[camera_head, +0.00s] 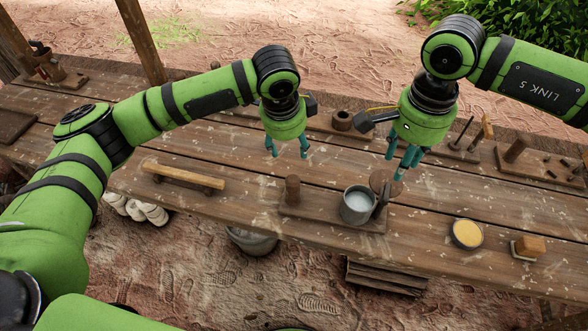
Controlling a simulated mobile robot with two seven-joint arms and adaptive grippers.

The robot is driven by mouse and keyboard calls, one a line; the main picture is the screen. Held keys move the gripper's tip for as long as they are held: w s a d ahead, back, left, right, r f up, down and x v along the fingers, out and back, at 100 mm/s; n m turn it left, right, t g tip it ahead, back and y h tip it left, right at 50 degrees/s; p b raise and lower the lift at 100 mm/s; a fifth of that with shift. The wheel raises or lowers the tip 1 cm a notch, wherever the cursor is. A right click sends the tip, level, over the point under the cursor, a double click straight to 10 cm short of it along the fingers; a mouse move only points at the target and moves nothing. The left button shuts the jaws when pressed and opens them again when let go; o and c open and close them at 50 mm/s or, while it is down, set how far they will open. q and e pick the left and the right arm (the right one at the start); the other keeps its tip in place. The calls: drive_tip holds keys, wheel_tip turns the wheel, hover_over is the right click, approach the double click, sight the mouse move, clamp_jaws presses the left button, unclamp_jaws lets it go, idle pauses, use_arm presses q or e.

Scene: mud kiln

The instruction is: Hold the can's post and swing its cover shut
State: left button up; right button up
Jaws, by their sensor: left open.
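A grey metal can (357,207) stands upright on a wooden board (318,214) near the table's front edge. Its mouth is uncovered and shows a pale inside. A round brown cover (385,182) is at the can's right, beside the mouth, with a dark upright piece (381,199) below it. A short wooden post (292,189) stands at the board's left. My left gripper (287,152) is open and empty, above and behind this post. My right gripper (402,170) is just above and right of the cover; I cannot tell whether it touches it or how far its fingers are apart.
A bar handle (183,176) lies left of the board. A bowl of yellow stuff (467,234) and a wooden block (529,246) are at the right. Peg boards (540,165) stand at the back right. Bare tabletop lies between the bar and the board.

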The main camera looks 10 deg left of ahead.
sight(293, 179)
use_arm(q)
drive_tip(key=s+f, duration=0.1)
drive_tip(key=s+d+f+m+g, duration=0.1)
drive_tip(key=s, duration=0.1)
drive_tip(key=s+d+f+g, duration=0.1)
drive_tip(key=s, duration=0.1)
drive_tip(key=shift+d+f+m, duration=0.15)
drive_tip(key=shift+f+m, duration=0.1)
drive_tip(key=shift+m, duration=0.05)
drive_tip(key=shift+s+f+g, duration=0.25)
drive_tip(key=shift+f+g, duration=0.05)
wheel_tip(293, 179, down, 7)
drive_tip(key=shift+r, duration=0.2)
clamp_jaws()
